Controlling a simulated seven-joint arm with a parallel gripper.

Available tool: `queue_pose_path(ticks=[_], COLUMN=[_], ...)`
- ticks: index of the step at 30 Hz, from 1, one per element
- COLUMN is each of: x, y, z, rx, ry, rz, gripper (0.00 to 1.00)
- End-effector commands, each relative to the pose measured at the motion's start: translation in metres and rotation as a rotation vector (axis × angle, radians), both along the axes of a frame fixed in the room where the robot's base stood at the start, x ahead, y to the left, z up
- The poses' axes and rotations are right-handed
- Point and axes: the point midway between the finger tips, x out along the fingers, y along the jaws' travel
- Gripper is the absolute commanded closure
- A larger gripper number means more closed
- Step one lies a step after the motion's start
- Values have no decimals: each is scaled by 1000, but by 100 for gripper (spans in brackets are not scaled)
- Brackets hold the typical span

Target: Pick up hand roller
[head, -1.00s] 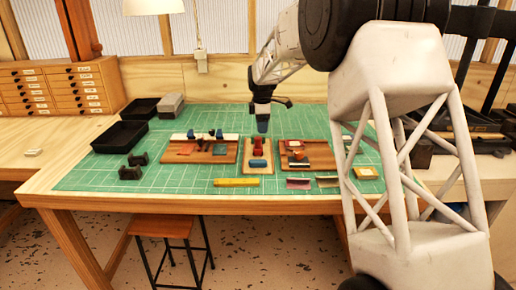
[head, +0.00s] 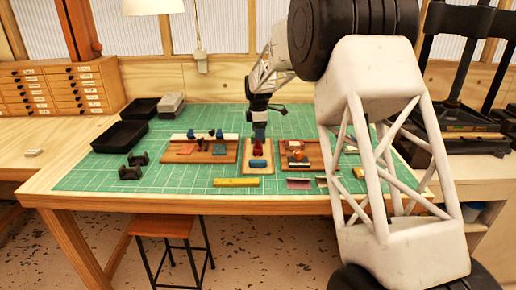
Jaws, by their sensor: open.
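My gripper (head: 260,136) points down over the small middle board (head: 258,170) on the green mat. It is open, with its tips at or just above a red object (head: 257,149) on that board. The red object may be the hand roller, but it is too small here to be sure. The gripper hides its upper part. I cannot tell whether the tips touch it or surround it. A blue block (head: 258,163) lies on the board just in front of the red object.
A left board (head: 198,157) and a right board (head: 318,152) hold small tools close on both sides. A yellow bar (head: 237,182) lies in front. Black trays (head: 120,136) and dark stands (head: 130,172) are at the left.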

Motion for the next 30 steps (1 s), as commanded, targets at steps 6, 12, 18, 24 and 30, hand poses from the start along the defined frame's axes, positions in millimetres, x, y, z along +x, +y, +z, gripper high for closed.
queue_pose_path(ticks=[6,12,18,24,30], x=[0,0,-1,-1,-1], y=[0,0,0,1,1], z=[-2,-4,-19,-42,-54], rx=[0,0,0,0,0], ry=[0,0,1,1,0], rz=[0,0,0,0,0], gripper=[36,36,36,36,36])
